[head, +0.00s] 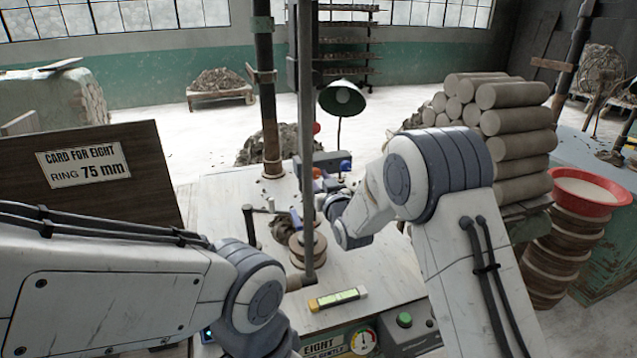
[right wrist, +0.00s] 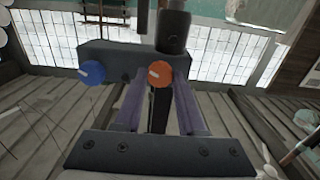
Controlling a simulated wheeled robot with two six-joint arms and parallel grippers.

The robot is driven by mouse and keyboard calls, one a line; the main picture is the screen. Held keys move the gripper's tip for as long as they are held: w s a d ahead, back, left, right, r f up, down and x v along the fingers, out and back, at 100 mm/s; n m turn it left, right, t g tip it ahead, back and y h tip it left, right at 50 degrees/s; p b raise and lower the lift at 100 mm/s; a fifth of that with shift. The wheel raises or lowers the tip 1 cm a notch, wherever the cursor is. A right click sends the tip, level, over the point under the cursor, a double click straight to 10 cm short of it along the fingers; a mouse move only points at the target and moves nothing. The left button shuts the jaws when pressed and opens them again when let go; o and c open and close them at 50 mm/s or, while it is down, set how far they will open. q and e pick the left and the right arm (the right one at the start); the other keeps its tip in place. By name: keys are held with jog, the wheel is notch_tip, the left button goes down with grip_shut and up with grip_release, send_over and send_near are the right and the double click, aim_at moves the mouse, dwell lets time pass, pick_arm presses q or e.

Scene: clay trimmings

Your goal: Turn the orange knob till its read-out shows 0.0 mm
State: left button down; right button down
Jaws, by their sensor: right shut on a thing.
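The orange knob (right wrist: 159,74) sits on the front of a dark grey block (right wrist: 125,58) in the right wrist view. My right gripper (right wrist: 158,88) has its two purple-grey fingers on either side of the knob and is shut on it. A pale mark shows on the knob's face. In the head view my right gripper is partly hidden by its own wrist, beside the block (head: 325,160) on the post. The knob's read-out cannot be made out in either view. My left arm comes in from the left, and its gripper does not show.
A blue knob (right wrist: 92,72) sits left of the orange one on the same block. An upright post (head: 306,100) rises from the pale worktop (head: 225,205). A yellow-green level (head: 338,298) lies in front. Clay rolls (head: 515,95) and a red basin (head: 590,187) stand right.

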jog(key=n+b, duration=0.4)
jog(key=b, duration=0.1)
jog(key=n+b, duration=0.1)
jog(key=b, duration=0.1)
jog(key=shift+f+n+b, duration=0.25)
jog(key=shift+n+b, duration=0.1)
jog(key=shift+n, duration=0.05)
jog(key=shift+n+b, duration=0.9)
jog(key=shift+b, duration=0.15)
jog(key=shift+r+n+b, duration=0.2)
jog(key=shift+n+b, duration=0.4)
jog(key=c, duration=0.5)
grip_release()
jog(key=shift+s, duration=0.15)
jog(key=b+v, duration=0.2)
jog(key=v, duration=0.8)
jog(key=shift+b, duration=0.3)
